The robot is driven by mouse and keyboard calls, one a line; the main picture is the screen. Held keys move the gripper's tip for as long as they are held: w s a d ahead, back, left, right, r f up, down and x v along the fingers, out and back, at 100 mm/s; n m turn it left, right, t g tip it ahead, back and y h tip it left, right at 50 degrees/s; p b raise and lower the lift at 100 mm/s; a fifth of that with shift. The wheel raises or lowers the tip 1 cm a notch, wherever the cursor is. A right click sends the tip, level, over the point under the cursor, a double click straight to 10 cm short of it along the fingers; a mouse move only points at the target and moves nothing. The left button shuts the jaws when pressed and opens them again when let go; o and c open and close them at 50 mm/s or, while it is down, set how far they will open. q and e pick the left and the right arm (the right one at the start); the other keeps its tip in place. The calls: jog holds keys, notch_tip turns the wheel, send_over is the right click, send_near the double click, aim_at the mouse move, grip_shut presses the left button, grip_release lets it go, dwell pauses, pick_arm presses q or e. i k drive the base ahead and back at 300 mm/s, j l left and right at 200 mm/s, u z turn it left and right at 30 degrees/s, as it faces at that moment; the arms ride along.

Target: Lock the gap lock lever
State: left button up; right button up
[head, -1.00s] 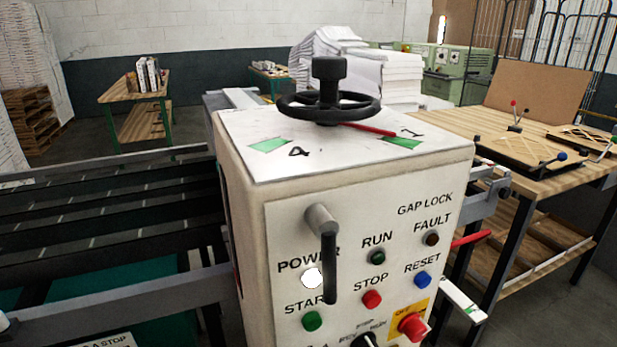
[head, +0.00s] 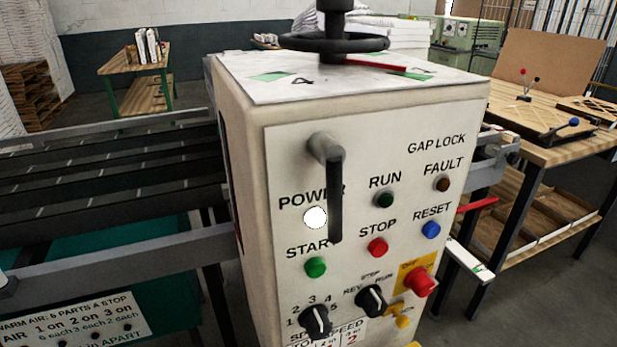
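The gap lock lever (head: 335,200) is a black handle on a grey pivot (head: 326,147) on the front of the white control box (head: 238,120). It hangs straight down and partly covers the word POWER beside a lit white lamp. The label GAP LOCK (head: 436,143) is printed at the upper right of the panel. A black handwheel (head: 333,43) with a red pointer (head: 377,63) stands on top of the box. Neither of my grippers shows in the head view.
Below the lever are a green START button (head: 316,267), red STOP button (head: 377,247), blue RESET button (head: 431,230), black knobs and a red emergency knob (head: 420,282). A wooden workbench (head: 545,150) stands right; dark rails (head: 110,190) run left.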

aim_at(330, 154)
jog(key=k+j+z, duration=0.25)
jog(key=k+j, duration=0.3)
jog(key=j, duration=0.25)
jog(key=k+j+z, duration=0.25)
jog(key=k+j, duration=0.4)
jog(key=j, duration=0.1)
